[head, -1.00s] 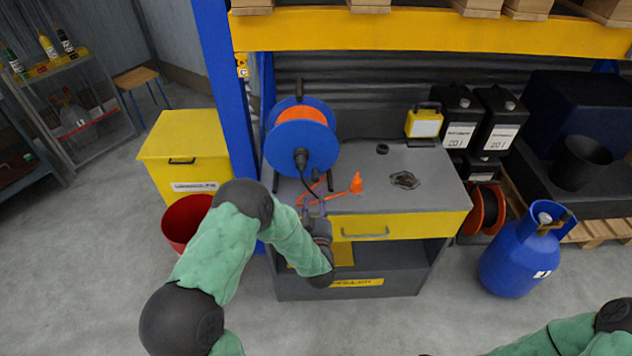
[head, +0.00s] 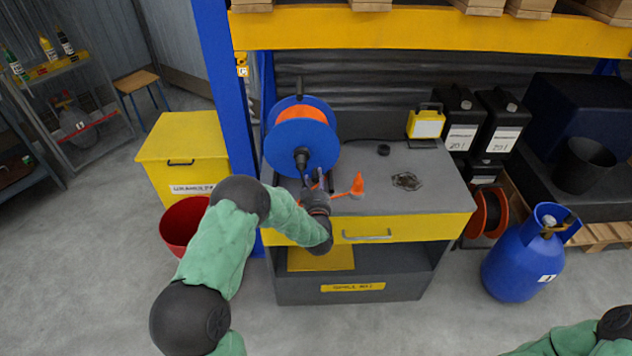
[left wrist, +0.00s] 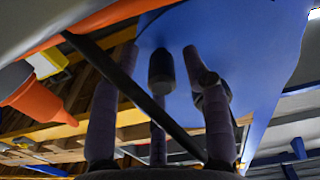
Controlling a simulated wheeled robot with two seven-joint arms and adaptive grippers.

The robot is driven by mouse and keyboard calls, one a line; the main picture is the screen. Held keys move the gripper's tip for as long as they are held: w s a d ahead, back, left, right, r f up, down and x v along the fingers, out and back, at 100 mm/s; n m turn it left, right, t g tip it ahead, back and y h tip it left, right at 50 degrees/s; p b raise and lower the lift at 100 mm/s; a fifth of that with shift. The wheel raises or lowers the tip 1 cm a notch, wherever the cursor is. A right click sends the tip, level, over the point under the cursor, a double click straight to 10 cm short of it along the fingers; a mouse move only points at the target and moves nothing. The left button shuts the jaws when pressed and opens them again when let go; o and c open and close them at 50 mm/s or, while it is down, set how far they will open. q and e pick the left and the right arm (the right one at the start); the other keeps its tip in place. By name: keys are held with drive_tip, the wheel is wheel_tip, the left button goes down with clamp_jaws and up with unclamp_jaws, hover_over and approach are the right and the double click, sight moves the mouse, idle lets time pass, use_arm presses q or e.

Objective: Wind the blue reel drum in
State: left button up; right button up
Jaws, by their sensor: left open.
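The blue reel drum (head: 318,147) with an orange cable wound on it (head: 301,113) stands upright in a dark frame at the back left of the grey workbench (head: 410,198). Its dark crank knob (head: 301,158) sits at the front face, low on the drum. My left gripper (head: 312,178) is just below and in front of the knob, open. In the left wrist view its fingers (left wrist: 160,85) rise toward the blue drum face (left wrist: 245,60), with the dark knob (left wrist: 161,72) between them; I cannot tell whether they touch it. My right gripper is out of view.
An orange funnel-like piece (head: 357,186) lies on the bench beside my left gripper. A dark patch (head: 406,181), a black ring (head: 383,149) and a yellow lamp (head: 426,122) are farther right. A blue gas cylinder (head: 525,255) stands on the floor at right.

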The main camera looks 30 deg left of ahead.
use_arm(q)
clamp_jaws()
drive_tip(key=shift+s+f, duration=0.1)
